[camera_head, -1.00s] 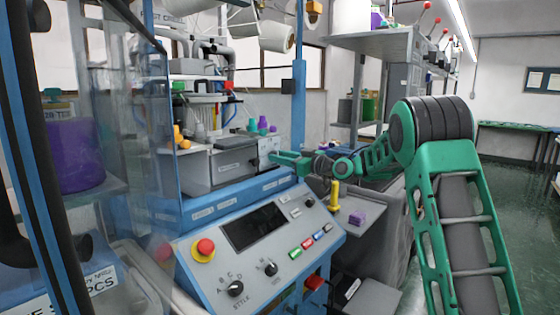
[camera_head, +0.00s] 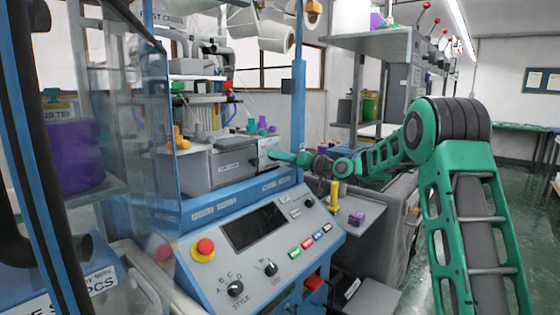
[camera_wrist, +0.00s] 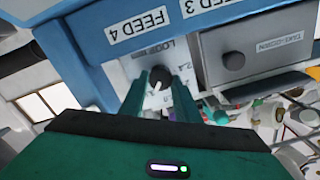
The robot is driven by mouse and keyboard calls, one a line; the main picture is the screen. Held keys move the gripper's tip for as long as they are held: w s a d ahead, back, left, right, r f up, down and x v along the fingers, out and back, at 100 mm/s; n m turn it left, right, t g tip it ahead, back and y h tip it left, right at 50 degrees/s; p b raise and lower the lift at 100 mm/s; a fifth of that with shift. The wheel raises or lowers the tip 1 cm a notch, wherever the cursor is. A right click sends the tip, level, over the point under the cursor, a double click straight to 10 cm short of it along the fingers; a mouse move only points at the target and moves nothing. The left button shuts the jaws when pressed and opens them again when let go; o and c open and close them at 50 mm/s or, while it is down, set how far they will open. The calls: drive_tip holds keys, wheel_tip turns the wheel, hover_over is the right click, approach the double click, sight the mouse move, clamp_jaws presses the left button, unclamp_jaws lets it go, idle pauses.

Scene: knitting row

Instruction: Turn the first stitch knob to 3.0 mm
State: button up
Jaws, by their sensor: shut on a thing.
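In the wrist view my gripper (camera_wrist: 160,77) has its two green fingers on either side of a small dark knob (camera_wrist: 158,84), shut on it. The knob sits on a pale dial plate (camera_wrist: 142,66) lettered LOOP, with small scale figures, partly hidden by the fingers. The knob's exact setting cannot be read. In the head view my gripper (camera_head: 273,156) reaches from the right to the end of the grey carriage box (camera_head: 232,166). The knob itself is hidden or too small there.
A black knob (camera_wrist: 233,60) on a grey TAKE-DOWN panel (camera_wrist: 262,46) is beside the dial in the wrist view. FEED 3 and FEED 4 labels mark the blue edge. A control panel (camera_head: 258,265) with a red stop button (camera_head: 203,248) stands in front.

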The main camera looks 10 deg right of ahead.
drive_tip(key=shift+w+d+r, duration=0.1)
drive_tip(key=shift+d, duration=0.25)
drive_tip(key=o, duration=1)
drive_tip(key=shift+o, duration=0.2)
drive_tip(key=shift+a, duration=0.15)
drive_tip(key=v, duration=1)
drive_tip(key=shift+s+d, duration=0.25)
drive_tip(key=shift+s, duration=0.05)
